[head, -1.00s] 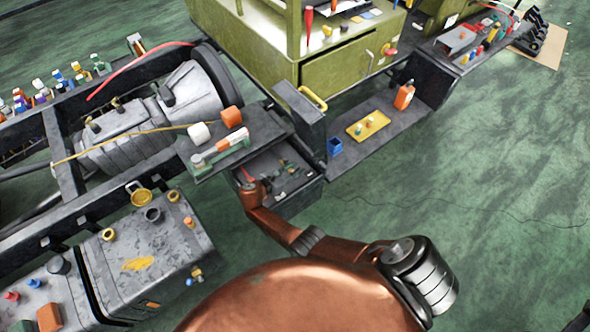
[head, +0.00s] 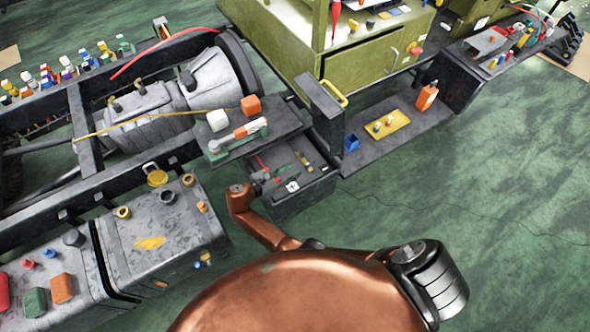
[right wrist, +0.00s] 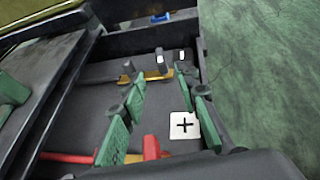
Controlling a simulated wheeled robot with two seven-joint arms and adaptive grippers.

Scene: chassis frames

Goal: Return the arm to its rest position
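My right arm is copper-coloured and reaches up from the bottom of the head view. Its gripper (head: 266,177) is small there, at the left side of the open dark drawer (head: 305,201). In the right wrist view the gripper's green ribbed fingers (right wrist: 168,92) stand well apart over the drawer, with nothing held between them. A white tile with a black cross (right wrist: 184,125) lies on the drawer floor below; it also shows in the head view (head: 292,187). My left gripper is not in view.
The drawer also holds a red-handled tool (right wrist: 68,157) and a yellow piece (right wrist: 158,75). A grey shelf (head: 240,145) overhangs it on the left. A dark upright box (head: 321,108) stands behind. A grey tank (head: 165,238) is left of my arm. Open green floor (head: 500,180) lies right.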

